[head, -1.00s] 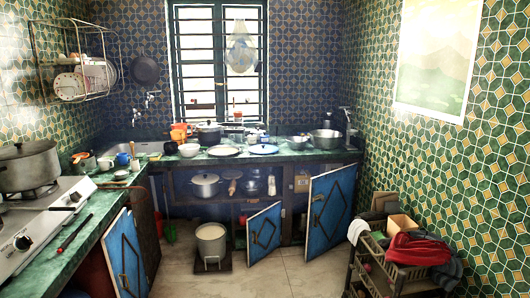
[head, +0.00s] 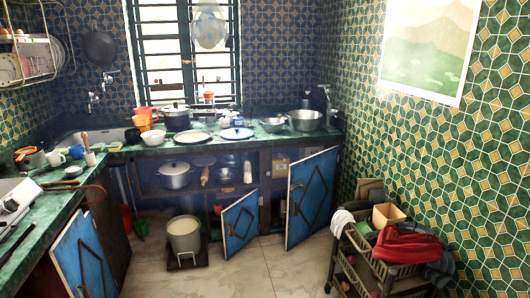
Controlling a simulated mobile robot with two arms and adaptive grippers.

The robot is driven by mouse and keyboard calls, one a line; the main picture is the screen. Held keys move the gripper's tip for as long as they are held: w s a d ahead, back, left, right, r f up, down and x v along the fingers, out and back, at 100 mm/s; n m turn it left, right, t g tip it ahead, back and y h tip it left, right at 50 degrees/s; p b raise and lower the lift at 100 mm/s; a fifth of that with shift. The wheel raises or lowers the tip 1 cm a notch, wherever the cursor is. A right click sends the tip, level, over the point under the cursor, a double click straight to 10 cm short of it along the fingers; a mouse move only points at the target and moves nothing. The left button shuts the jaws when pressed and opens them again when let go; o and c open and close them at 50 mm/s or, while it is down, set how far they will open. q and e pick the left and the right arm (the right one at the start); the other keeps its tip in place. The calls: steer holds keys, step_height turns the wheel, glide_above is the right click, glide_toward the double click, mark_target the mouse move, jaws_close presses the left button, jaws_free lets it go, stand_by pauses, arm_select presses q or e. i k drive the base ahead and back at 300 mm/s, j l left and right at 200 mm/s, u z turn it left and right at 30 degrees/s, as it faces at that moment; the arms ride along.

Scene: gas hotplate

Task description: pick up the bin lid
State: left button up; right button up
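I cannot make out a bin lid for certain in the head view. An open, pale cylindrical container (head: 184,236) stands on the floor on a dark base, in front of the lower shelves; I cannot tell whether it is a bin or a pot. A small red object (head: 126,220) and a green one (head: 141,228) are on the floor left of it, partly in shadow and too small to identify. Neither of my grippers is in view.
Blue cabinet doors (head: 240,222) stand open, one at the left (head: 85,258) and a larger one at the right (head: 312,198). A trolley (head: 345,258) with cloths and boxes stands at the right wall. The tiled floor (head: 240,275) between is clear. Dishes crowd the green counter (head: 258,139).

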mark_target(234, 134)
steer(key=i, duration=2.55)
